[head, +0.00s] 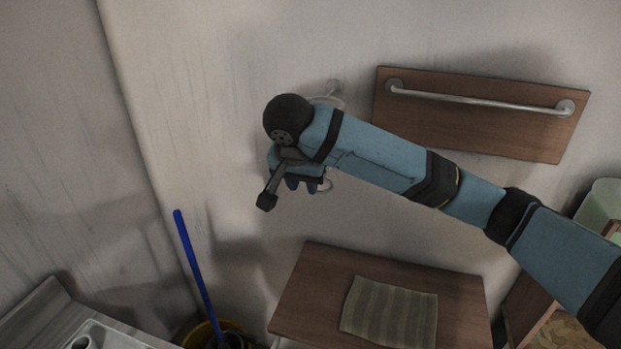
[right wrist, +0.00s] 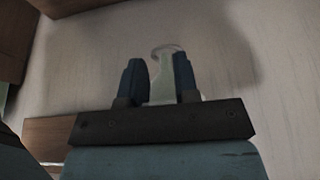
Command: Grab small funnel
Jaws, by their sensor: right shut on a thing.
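The small funnel (right wrist: 163,80) is pale and see-through. In the right wrist view it sits between the two dark blue fingers of my right gripper (right wrist: 160,80), which is shut on it. A thin curved rim shows at its far end, against the pale wall. In the head view my right gripper (head: 303,185) is in front of the wall, fingers pointing down, and my wrist hides most of the funnel. A pale rim piece (head: 329,101) shows behind the wrist; whether it belongs to the funnel I cannot tell. My left gripper is not in view.
A wooden board with a metal rail (head: 480,98) is on the wall at right. A wall knob (head: 334,87) is behind my wrist. Below are a brown table (head: 308,290) with a striped cloth (head: 390,312), a blue pole (head: 196,265) and a yellow bucket (head: 196,337).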

